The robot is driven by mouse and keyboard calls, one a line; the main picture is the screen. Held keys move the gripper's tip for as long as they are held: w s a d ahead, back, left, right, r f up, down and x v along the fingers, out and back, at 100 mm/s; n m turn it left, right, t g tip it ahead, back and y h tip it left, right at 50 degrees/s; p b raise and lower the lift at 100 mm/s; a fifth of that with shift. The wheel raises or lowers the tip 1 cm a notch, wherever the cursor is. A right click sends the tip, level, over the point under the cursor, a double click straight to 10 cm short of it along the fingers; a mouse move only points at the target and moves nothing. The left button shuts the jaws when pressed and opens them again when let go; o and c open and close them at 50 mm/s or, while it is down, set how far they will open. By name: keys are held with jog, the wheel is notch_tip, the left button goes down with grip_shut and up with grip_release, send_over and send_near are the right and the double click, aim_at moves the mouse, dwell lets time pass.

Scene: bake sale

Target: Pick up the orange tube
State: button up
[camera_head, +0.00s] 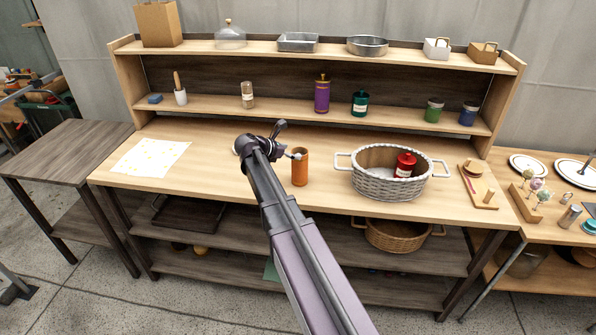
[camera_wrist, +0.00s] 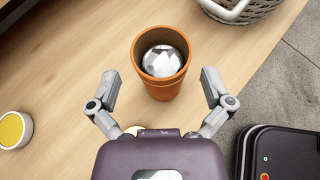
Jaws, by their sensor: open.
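The orange tube (camera_head: 300,168) stands upright on the wooden table, just right of my gripper (camera_head: 288,139) in the head view. In the wrist view the orange tube (camera_wrist: 160,88) shows from above at a slant, with an open rim and a pale silvery round thing inside it. My gripper (camera_wrist: 158,82) is open in the wrist view. One finger is on each side of the tube, and gaps show between the fingers and its wall.
A grey-white basket (camera_head: 386,184) holding a red canister (camera_head: 405,165) stands right of the tube. A yellow-topped round container (camera_wrist: 13,130) sits at left in the wrist view. A patterned sheet (camera_head: 151,157) lies at left. Shelves with jars (camera_head: 322,95) rise behind.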

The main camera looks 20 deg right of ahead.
aim_at(305, 152)
jog(key=shift+b+x, duration=0.8)
jog(key=shift+x, duration=1.2)
jog(key=c, duration=1.1)
jog(key=shift+r, duration=0.2)
jog(key=shift+r+p, duration=1.6)
jog(key=shift+p, duration=0.2)
jog(key=shift+s+r, duration=0.1)
jog(key=s+a, duration=0.2)
jog(key=s, duration=0.2)
jog(key=s+a+p, duration=0.1)
jog(key=s+a, duration=0.1)
jog(key=s, duration=0.3)
jog(key=s+a+r, duration=0.1)
jog(key=s+a, duration=0.1)
jog(key=s, duration=0.3)
jog(key=shift+s+a+r, duration=0.1)
jog(key=shift+s+a, duration=0.05)
jog(key=shift+s, duration=0.1)
